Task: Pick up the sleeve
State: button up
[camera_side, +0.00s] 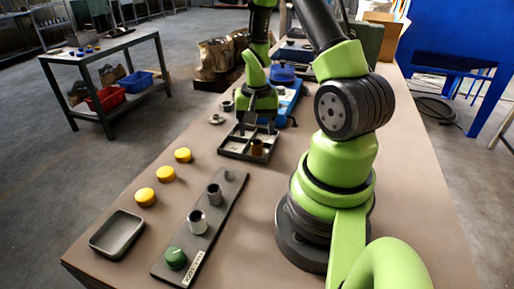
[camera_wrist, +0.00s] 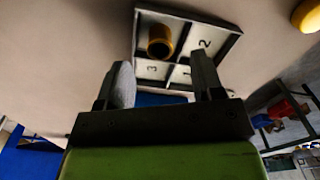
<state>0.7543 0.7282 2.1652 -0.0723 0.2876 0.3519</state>
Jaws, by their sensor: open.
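A bronze hollow sleeve (camera_side: 257,147) stands in one compartment of a small divided tray (camera_side: 233,156). In the wrist view the sleeve (camera_wrist: 160,40) sits upright in the corner compartment, its open end showing, apart from my fingers. My gripper (camera_side: 256,128) is over the tray's far side, fingers pointing down. In the wrist view my gripper (camera_wrist: 154,64) is open, with nothing held between its fingers. A grey rounded shape (camera_wrist: 123,85) shows beside the left finger; I cannot tell what it is.
Several yellow caps (camera_side: 166,174) and an empty grey dish (camera_side: 117,234) lie to the left. A blue tray (camera_side: 286,103) stands behind my gripper.

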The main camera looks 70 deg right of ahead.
aim_at(257, 141)
jog(key=f, duration=0.5)
jog(key=shift+d, duration=0.35)
jog(key=c, duration=1)
